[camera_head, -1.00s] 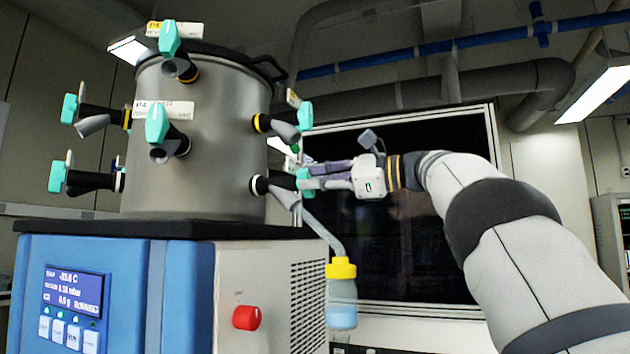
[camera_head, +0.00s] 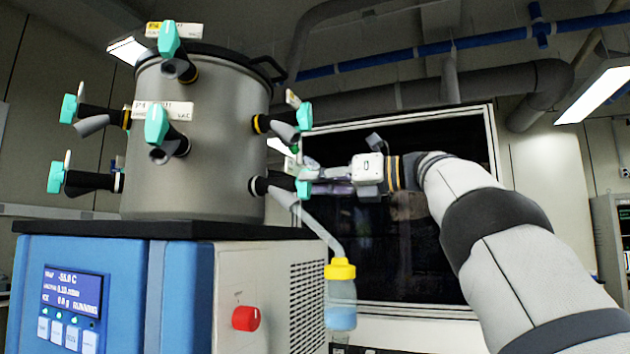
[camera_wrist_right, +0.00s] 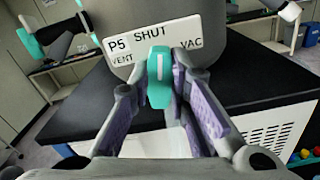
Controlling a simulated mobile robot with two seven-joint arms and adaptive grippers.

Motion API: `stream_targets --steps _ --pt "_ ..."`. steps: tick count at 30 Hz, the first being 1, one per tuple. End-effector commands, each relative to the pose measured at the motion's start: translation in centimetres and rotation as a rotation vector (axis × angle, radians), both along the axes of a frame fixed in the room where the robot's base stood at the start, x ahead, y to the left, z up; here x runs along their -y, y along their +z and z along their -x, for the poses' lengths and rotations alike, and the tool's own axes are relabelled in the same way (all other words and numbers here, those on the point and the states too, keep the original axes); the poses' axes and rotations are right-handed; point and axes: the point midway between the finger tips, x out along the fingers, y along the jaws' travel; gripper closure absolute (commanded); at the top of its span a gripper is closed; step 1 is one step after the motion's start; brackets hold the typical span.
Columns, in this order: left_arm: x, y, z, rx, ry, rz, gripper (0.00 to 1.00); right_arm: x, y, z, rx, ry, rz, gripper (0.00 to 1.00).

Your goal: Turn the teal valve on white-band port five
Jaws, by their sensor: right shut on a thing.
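The teal valve (camera_head: 303,188) is on the lower right port of the grey drum, a black stem with a white band (camera_head: 252,186). In the right wrist view its teal handle (camera_wrist_right: 159,75) stands upright in front of a white label (camera_wrist_right: 150,42) reading P5, SHUT, VENT and VAC, pointing toward SHUT. My right gripper (camera_head: 314,181) reaches in from the right and is shut on the handle; its two purple-padded fingers (camera_wrist_right: 160,92) lie either side of it. The fingers partly hide the valve in the head view. My left gripper is not in view.
A bottle with a yellow cap (camera_head: 341,272) hangs from the port's tube below my gripper. Other teal valves (camera_head: 157,125) stick out around the drum (camera_head: 215,140). The blue base unit (camera_head: 120,290) with a red knob (camera_head: 245,318) stands below.

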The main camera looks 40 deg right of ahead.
Motion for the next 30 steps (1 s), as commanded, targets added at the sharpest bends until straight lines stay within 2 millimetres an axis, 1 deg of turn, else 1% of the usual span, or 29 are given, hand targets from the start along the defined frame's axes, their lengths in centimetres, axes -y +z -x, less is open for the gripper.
stream_targets --steps 18,24,30 --pt "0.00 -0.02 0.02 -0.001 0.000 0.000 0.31 0.22 -0.28 -0.15 -0.259 0.000 -0.494 1.00" --pt "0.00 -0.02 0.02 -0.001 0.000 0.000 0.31 0.24 -0.33 -0.17 -0.320 0.000 -0.608 1.00" --pt "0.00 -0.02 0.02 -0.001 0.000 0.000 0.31 0.26 -0.37 -0.18 -0.358 0.000 -0.683 1.00"
